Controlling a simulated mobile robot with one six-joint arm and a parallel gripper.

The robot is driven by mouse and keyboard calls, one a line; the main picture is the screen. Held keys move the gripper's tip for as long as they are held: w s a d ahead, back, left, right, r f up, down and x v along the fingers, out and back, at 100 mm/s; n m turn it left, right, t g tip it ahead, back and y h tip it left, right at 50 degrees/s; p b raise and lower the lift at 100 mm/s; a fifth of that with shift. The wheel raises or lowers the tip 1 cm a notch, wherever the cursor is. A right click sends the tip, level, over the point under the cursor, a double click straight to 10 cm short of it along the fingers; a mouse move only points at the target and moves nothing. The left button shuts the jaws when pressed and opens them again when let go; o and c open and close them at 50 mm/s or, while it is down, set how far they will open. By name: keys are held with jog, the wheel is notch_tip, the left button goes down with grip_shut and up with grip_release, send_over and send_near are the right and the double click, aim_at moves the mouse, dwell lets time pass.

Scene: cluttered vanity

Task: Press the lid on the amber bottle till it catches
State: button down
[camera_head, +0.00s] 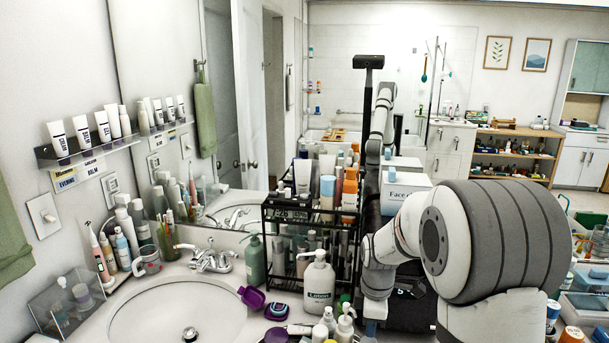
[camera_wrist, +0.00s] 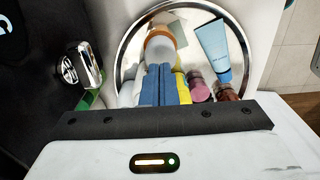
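In the wrist view the two blue fingers of my gripper (camera_wrist: 159,86) lie side by side with only a thin line between them, and nothing shows held. Just beyond the fingertips is a rounded orange item (camera_wrist: 158,34) with a pale middle, on a round metal-rimmed tray (camera_wrist: 122,50). It may be the amber bottle with its lid, but the fingers cover its near part. I cannot tell how a lid sits on it. In the head view my arm hides most of the area around the gripper.
Beside the fingers on the tray are a light-blue tube (camera_wrist: 214,50), a pink bottle (camera_wrist: 198,88) and a dark red bottle (camera_wrist: 226,92). A shiny metal piece (camera_wrist: 90,64) stands left of the tray. In the head view, a crowded black rack (camera_head: 290,212) and a pump bottle (camera_head: 319,283) stand left of my arm.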

jog(key=shift+r+p, duration=1.3)
jog(key=shift+r, duration=0.9)
jog(key=s+r+m+t, duration=0.1)
jog(key=s+r+m, duration=0.4)
jog(key=s+m, duration=0.3)
jog(key=s+r+m+t, duration=0.2)
jog(key=s+r+m, duration=0.3)
jog(key=s, duration=0.9)
jog(key=m, duration=0.2)
jog(key=shift+s+a+r+m, duration=0.2)
jog(key=shift+r+m, duration=0.15)
jog(key=shift+m, duration=0.05)
jog(key=c, duration=2.1)
grip_release()
